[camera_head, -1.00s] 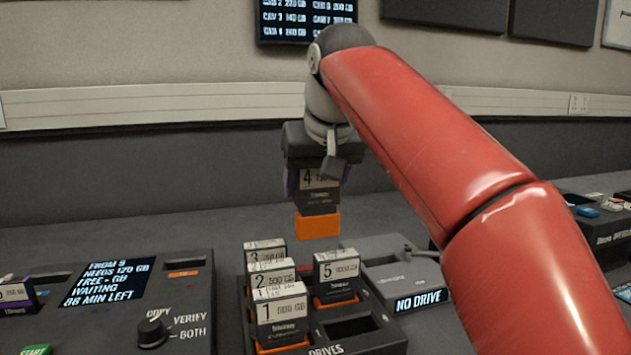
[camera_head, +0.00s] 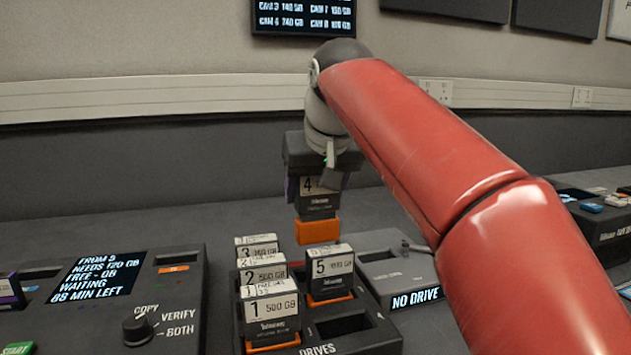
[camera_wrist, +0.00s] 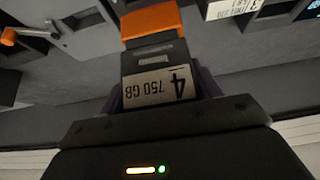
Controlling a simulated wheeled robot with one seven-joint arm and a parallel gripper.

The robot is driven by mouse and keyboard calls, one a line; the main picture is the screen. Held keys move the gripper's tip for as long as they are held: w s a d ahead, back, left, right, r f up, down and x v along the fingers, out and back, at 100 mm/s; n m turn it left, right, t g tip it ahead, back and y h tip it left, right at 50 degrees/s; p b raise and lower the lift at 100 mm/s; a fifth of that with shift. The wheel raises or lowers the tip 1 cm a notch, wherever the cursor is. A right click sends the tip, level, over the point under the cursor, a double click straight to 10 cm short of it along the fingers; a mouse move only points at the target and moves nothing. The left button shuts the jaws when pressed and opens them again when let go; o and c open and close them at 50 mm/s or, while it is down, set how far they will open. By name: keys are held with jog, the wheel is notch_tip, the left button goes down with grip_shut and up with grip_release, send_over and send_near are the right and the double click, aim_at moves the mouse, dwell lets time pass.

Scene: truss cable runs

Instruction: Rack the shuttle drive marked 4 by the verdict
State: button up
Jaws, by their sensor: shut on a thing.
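The shuttle drive marked 4 (camera_head: 316,200) is a dark block with a pale label and an orange end. My gripper (camera_head: 316,182) is shut on it and holds it upright in the air, orange end down, above and behind the drives rack. In the wrist view the drive (camera_wrist: 156,85) reads "4 750 GB", and the gripper's dark jaws (camera_wrist: 160,100) flank it. The rack marked DRIVES (camera_head: 372,342) holds drives 1 (camera_head: 271,318), 2 (camera_head: 262,272), 3 (camera_head: 258,248) and 5 (camera_head: 330,272). Its front right slot (camera_head: 343,325) is empty.
A dock (camera_head: 385,270) showing "NO DRIVE" (camera_head: 415,299) stands right of the rack. Another unit (camera_head: 600,225) is at the far right.

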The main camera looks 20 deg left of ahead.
aim_at(315, 242)
jog(key=shift+f+b, duration=1.7)
jog(key=shift+f, duration=1.05)
jog(key=shift+f+b, duration=0.9)
jog(key=shift+f, duration=1.25)
dwell(0.8)
dwell(0.4)
jog(key=o, duration=1.3)
jog(key=shift+o, duration=0.3)
jog(key=shift+f, duration=0.1)
jog(key=shift+o, duration=0.8)
